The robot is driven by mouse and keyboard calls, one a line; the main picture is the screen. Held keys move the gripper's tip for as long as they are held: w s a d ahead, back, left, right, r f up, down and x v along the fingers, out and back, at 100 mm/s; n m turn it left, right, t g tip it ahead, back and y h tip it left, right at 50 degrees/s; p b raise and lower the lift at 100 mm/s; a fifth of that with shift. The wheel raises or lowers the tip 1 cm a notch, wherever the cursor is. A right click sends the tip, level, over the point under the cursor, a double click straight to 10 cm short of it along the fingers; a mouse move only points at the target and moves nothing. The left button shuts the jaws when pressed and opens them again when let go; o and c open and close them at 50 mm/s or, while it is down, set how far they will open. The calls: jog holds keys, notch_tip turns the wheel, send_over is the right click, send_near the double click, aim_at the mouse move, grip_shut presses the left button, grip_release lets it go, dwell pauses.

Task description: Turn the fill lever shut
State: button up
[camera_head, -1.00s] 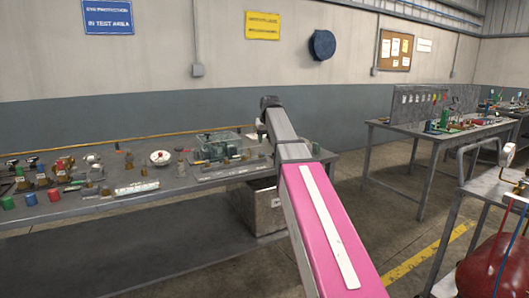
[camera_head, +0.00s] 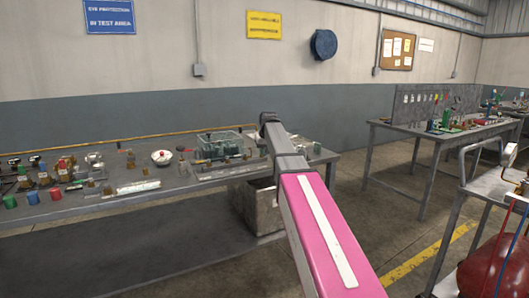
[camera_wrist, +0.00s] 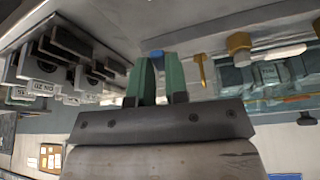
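The wrist view shows my gripper (camera_wrist: 160,72) with two green fingers a small gap apart and nothing seen held between them. A clear tank-like unit (camera_wrist: 285,75) with a small label is at its right; the label is too small to read surely. A yellow T-shaped handle (camera_wrist: 201,68) stands between the fingers and that unit, apart from the fingers. An orange-red bar (camera_wrist: 298,99) shows at the unit's near side. I cannot tell which part is the fill lever. In the head view the clear unit (camera_head: 222,147) sits on the bench, left of my arm; my fingertips are hidden there.
The long grey bench (camera_head: 110,207) carries several coloured fittings and a white round dial (camera_head: 161,157). A second bench (camera_head: 385,127) and a red tank (camera_head: 490,272) are at the right.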

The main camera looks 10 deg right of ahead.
grip_shut()
jog(key=shift+a, duration=0.1)
jog(key=m, duration=0.1)
jog(key=a+m+h, duration=0.1)
jog(key=shift+m, duration=0.4)
jog(key=a+m, duration=0.1)
jog(key=m, duration=0.1)
jog(key=a+m+h, duration=0.1)
jog(key=m, duration=0.1)
jog(key=shift+w+h, duration=0.3)
jog(key=shift+w, duration=0.1)
jog(key=m, duration=0.2)
jog(key=w+a+m+g+h, duration=0.1)
jog(key=m, duration=0.1)
jog(key=shift+w+a+m+g, duration=0.15)
jog(key=shift+m+g, duration=0.15)
jog(key=shift+m, duration=0.1)
jog(key=shift+w+a+m+g+h, duration=0.15)
jog(key=shift+w+m+g+h, duration=0.15)
jog(key=shift+m, duration=0.65)
jog(key=shift+w+a+m+g+h, duration=0.2)
jog(key=shift+w+m+g, duration=0.15)
jog(key=shift+m, duration=0.6)
